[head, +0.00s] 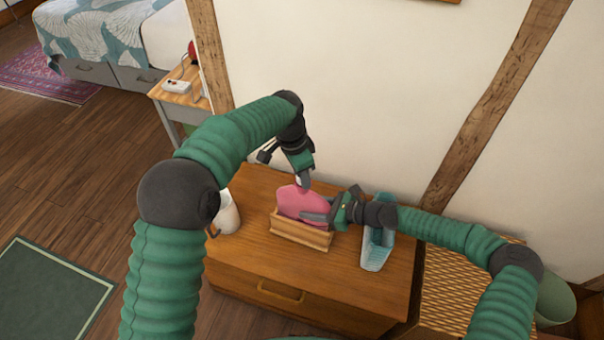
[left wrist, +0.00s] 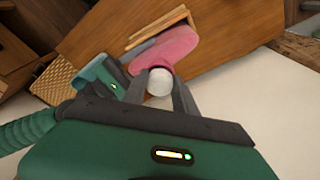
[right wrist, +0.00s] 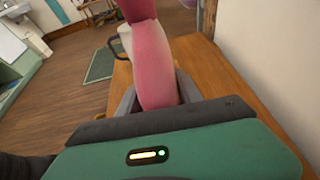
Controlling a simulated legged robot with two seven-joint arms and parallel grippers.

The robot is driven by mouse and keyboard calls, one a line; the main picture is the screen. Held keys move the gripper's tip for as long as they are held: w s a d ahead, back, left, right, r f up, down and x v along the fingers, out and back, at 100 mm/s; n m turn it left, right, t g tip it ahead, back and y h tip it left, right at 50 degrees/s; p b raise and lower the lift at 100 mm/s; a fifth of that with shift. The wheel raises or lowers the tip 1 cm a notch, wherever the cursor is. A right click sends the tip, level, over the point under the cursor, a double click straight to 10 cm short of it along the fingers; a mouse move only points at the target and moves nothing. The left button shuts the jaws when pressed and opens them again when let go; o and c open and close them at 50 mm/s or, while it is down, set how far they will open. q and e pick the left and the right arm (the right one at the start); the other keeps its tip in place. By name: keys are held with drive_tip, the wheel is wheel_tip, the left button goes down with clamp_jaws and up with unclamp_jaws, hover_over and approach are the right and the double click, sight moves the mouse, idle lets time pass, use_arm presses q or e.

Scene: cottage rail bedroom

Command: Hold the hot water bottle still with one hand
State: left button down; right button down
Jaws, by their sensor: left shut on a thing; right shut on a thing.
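The pink hot water bottle (head: 298,203) stands upright in a wooden holder (head: 300,234) on the wooden chest. My right gripper (head: 318,216) comes from the right and is shut on the bottle's body; its fingers sit on both sides of the pink body (right wrist: 152,65) in the right wrist view. My left gripper (head: 303,180) is above the bottle's top. In the left wrist view its fingers are shut on the round white stopper (left wrist: 160,82) at the bottle's neck. The stopper is mostly hidden in the head view.
A white jug (head: 228,214) stands on the chest (head: 250,245) left of the holder. The wall (head: 340,80) is behind. A woven surface (head: 455,297) is right of the chest.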

use_arm(q)
drive_tip(key=m, duration=0.4)
drive_tip(key=m+g, duration=0.1)
drive_tip(key=m, duration=0.1)
drive_tip(key=shift+w, duration=0.3)
drive_tip(key=m, duration=0.4)
drive_tip(key=shift+w+f+g, duration=0.1)
drive_tip(key=shift+g, duration=0.2)
drive_tip(key=m+g, duration=0.1)
drive_tip(key=m, duration=0.5)
drive_tip(key=shift+w+d, duration=0.1)
drive_tip(key=shift+w, duration=0.05)
drive_tip(key=m+y, duration=0.1)
drive_tip(key=m, duration=0.3)
drive_tip(key=shift+w, duration=0.1)
drive_tip(key=c, duration=1)
unclamp_jaws()
